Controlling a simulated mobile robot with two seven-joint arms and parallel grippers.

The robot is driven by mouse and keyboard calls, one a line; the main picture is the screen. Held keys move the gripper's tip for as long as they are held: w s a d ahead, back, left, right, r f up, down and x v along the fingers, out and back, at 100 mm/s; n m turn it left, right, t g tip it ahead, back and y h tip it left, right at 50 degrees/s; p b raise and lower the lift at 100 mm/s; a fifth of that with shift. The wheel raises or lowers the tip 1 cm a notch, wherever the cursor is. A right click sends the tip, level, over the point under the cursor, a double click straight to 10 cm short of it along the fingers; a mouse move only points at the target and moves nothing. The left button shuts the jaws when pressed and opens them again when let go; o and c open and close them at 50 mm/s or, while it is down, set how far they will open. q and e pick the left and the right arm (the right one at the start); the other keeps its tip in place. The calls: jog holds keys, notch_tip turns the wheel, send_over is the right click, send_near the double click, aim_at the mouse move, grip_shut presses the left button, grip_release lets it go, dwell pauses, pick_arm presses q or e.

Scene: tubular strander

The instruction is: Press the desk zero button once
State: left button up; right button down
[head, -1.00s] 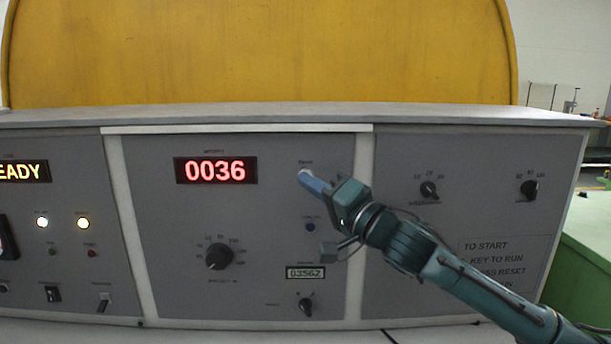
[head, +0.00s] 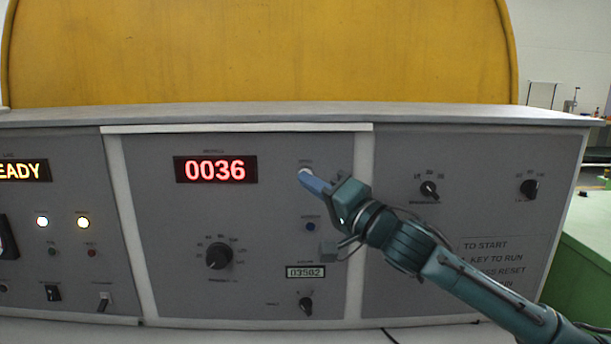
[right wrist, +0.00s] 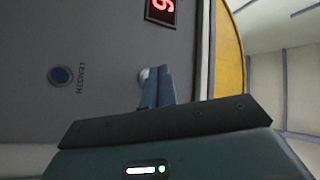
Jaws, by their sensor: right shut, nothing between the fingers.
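The desk's middle panel (head: 270,215) carries a red display (head: 215,170) reading 0036. A pale round button (head: 303,173) sits to the right of the display, under a small label too blurred to read. My right gripper (head: 308,180) is shut and empty, its blue fingertips at that button and partly covering it. In the right wrist view, the shut fingers (right wrist: 157,88) overlap the pale button (right wrist: 144,74); I cannot tell whether it is pushed in. My left gripper is not in view.
A large knob (head: 218,256), a small counter (head: 305,272) and a small selector (head: 305,305) are lower on the middle panel. Lit lamps and switches are at left. Two knobs are on the right panel. A yellow cover (head: 260,55) stands behind the desk.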

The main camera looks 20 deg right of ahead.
dwell(0.7)
jog(key=shift+w+d+p, duration=0.15)
jog(key=shift+w+p, duration=0.25)
jog(key=shift+w+d+p, duration=0.1)
jog(key=shift+w+p, duration=0.2)
jog(key=shift+w, duration=0.05)
dwell(0.5)
dwell(0.4)
jog(key=shift+s+a, duration=0.2)
jog(key=shift+s, duration=0.55)
jog(key=shift+s+a, duration=0.25)
jog(key=shift+s, duration=0.55)
jog(key=shift+s+a, duration=0.2)
jog(key=shift+s, duration=0.6)
jog(key=shift+s+a, duration=0.25)
jog(key=shift+s, duration=0.55)
